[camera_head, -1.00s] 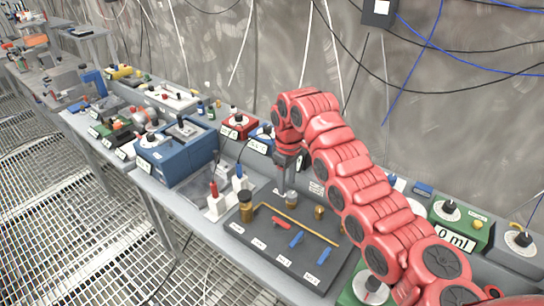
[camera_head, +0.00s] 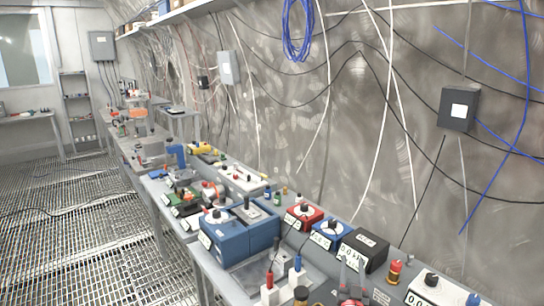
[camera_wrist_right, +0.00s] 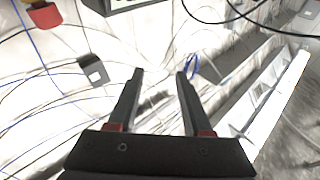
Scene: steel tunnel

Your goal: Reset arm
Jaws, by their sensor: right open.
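My right gripper (camera_head: 352,268) shows at the bottom edge of the head view, just in front of the black box (camera_head: 363,250) on the bench. My left gripper is not in view.
A long grey bench runs along the wall. Cables and a dark wall box (camera_head: 458,109) hang above. Grated floor (camera_head: 80,230) lies open to the left.

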